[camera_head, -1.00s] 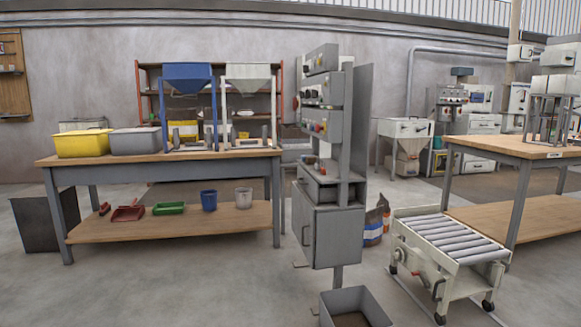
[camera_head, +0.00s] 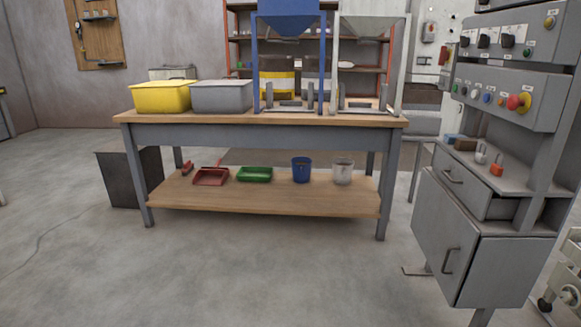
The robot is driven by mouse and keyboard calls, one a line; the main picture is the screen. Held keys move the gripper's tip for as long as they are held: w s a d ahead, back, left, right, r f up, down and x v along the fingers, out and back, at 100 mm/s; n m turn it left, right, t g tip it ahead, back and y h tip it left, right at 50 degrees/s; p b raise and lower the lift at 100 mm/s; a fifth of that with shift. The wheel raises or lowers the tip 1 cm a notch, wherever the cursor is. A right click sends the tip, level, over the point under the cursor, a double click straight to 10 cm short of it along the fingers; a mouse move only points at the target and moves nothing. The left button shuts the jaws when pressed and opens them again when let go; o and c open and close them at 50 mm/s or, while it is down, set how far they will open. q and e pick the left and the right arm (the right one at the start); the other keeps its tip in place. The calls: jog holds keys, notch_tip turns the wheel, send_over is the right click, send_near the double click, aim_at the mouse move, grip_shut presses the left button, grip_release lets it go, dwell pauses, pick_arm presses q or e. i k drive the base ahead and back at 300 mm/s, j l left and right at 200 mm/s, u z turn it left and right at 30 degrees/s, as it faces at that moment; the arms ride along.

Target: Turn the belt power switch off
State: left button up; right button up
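A grey control stand fills the right side of the head view. Neither of my grippers is in view.
A workbench (camera_head: 262,119) with yellow (camera_head: 160,97) and grey (camera_head: 221,97) bins and blue (camera_head: 290,22) and white (camera_head: 367,27) hoppers stands left of the stand. A cabinet (camera_head: 480,240) sits below the panel. The floor in front of the bench (camera_head: 250,275) is clear.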

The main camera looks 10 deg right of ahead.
aim_at(444, 56)
jog(key=i+z, duration=0.1)
jog(key=i, duration=0.65)
jog(key=i+j+z, duration=0.1)
jog(key=i, duration=0.6)
jog(key=i+j+z, duration=0.1)
jog(key=i+j, duration=0.15)
jog(key=i, duration=0.45)
